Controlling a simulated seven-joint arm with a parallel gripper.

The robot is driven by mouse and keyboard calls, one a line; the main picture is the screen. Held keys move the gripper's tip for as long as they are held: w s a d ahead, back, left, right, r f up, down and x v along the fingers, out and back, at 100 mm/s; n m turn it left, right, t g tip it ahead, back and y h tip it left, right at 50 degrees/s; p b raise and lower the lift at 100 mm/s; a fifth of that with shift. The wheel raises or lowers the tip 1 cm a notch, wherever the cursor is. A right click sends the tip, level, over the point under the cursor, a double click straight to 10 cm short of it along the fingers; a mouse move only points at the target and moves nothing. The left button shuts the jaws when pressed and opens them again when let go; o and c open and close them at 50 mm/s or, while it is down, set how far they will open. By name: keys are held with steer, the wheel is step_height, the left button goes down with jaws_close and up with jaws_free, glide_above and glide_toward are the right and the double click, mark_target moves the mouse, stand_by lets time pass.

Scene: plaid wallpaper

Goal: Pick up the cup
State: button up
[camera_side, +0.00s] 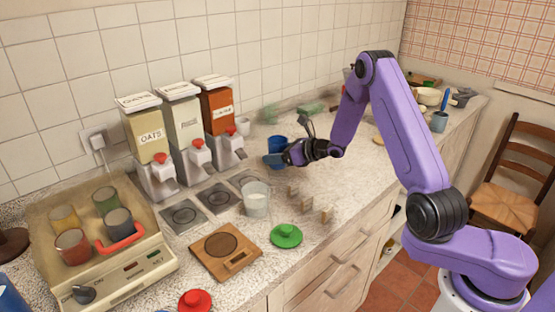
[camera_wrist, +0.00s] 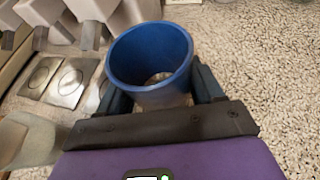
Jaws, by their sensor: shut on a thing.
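The gripper is shut on the cup. The cup is open at the top and looks empty, with a greyish bottom. I cannot tell whether its base touches the counter.
Three cereal dispensers (camera_side: 183,125) stand behind, left of the cup. A clear glass (camera_side: 256,199), a green lid (camera_side: 286,236) and a wooden board scale (camera_side: 226,252) are nearer. A beige appliance with several cups (camera_side: 130,265) is at the left.

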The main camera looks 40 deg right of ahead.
steer(key=s+r, duration=0.5)
steer(key=r, duration=0.1)
steer(key=shift+a+r, duration=0.15)
steer(key=s+r, duration=0.1)
steer(key=s, duration=0.3)
steer(key=s+r, duration=0.1)
steer(key=s, duration=0.1)
steer(key=shift+a+r, duration=0.2)
steer(key=shift+r, duration=0.15)
steer(key=shift+w+a+f+n+g+y, duration=0.45)
steer(key=shift+w+a+n+g+y, duration=0.8)
steer(key=shift+w+n, duration=0.35)
steer(key=shift+w+a+f+n+g+y, duration=0.45)
steer(key=shift+w+a+n+g+y, duration=0.55)
steer(key=shift+w+a+n+y, duration=0.5)
steer(key=shift+w+a+f+n+g+y, duration=0.45)
steer(key=shift+w+a+n+g+y, duration=0.8)
steer(key=shift+w, duration=0.55)
steer(key=shift+s+d+f+n, duration=0.1)
steer(key=shift+d+n, duration=0.05)
steer(key=shift+n, duration=0.1)
